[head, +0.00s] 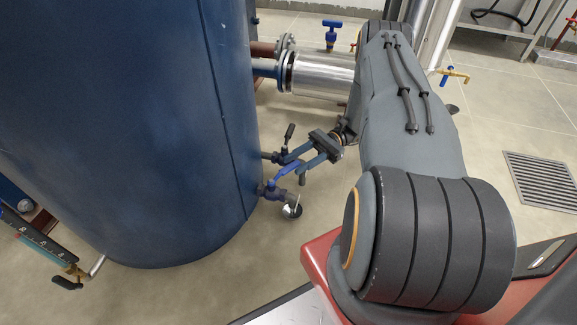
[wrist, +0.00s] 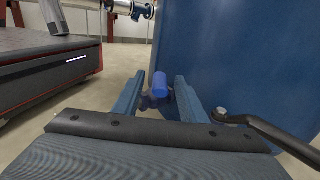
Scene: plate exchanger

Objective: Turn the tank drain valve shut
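The large blue tank (head: 130,120) fills the left of the head view. In the wrist view the rounded blue handle end (wrist: 160,84) is between the open fingers (wrist: 157,92), with a gap visible on both sides. The valve body is partly hidden behind the handle there.
A second small valve with a dark lever (head: 290,131) sits just above; a dark bar (wrist: 262,126) passes close to the gripper's right in the wrist view. A silver pipe (head: 320,76) runs behind. The floor (head: 225,270) before the tank is clear.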

